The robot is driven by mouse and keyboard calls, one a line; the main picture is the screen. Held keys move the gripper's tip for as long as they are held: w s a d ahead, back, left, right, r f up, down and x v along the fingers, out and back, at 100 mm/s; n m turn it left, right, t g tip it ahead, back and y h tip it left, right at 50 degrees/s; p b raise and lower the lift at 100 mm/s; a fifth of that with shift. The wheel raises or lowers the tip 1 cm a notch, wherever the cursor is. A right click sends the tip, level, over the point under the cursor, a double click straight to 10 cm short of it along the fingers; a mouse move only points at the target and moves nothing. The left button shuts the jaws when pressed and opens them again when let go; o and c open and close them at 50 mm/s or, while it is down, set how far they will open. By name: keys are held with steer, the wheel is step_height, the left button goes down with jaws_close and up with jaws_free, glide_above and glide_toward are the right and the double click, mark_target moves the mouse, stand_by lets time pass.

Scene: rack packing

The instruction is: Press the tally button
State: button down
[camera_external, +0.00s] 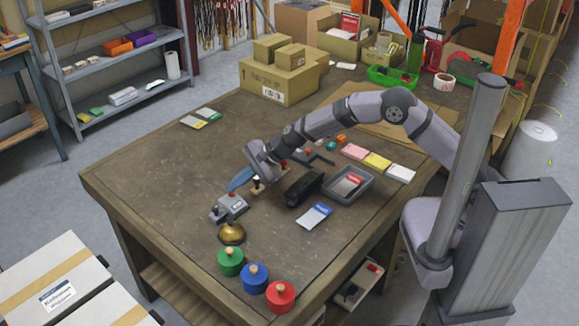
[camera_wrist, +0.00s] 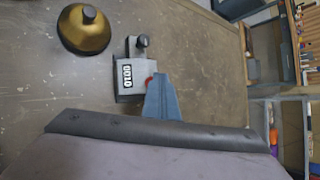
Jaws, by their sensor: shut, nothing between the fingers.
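The tally counter (camera_external: 229,207) is a small grey box on the table. In the wrist view the counter (camera_wrist: 127,72) shows a digit window and a dark knob. Its red button (camera_wrist: 149,80) shows on one side, partly behind my fingers. My gripper (camera_external: 238,181) has blue fingers, shut and empty, just behind the counter in the external view. In the wrist view my gripper (camera_wrist: 163,82) is right beside the red button. I cannot tell whether the fingertips touch it.
A brass bell (camera_external: 231,234) stands close in front of the counter. Green (camera_external: 231,262), blue (camera_external: 254,279) and red (camera_external: 281,296) knobbed discs line the front edge. A black device (camera_external: 304,189) and a grey tray (camera_external: 366,190) lie to the right.

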steer(key=shift+r+p, duration=0.85)
steer(key=shift+r, duration=0.1)
step_height(320, 180, up, 5)
steer(key=p, duration=0.4)
stand_by(0.7)
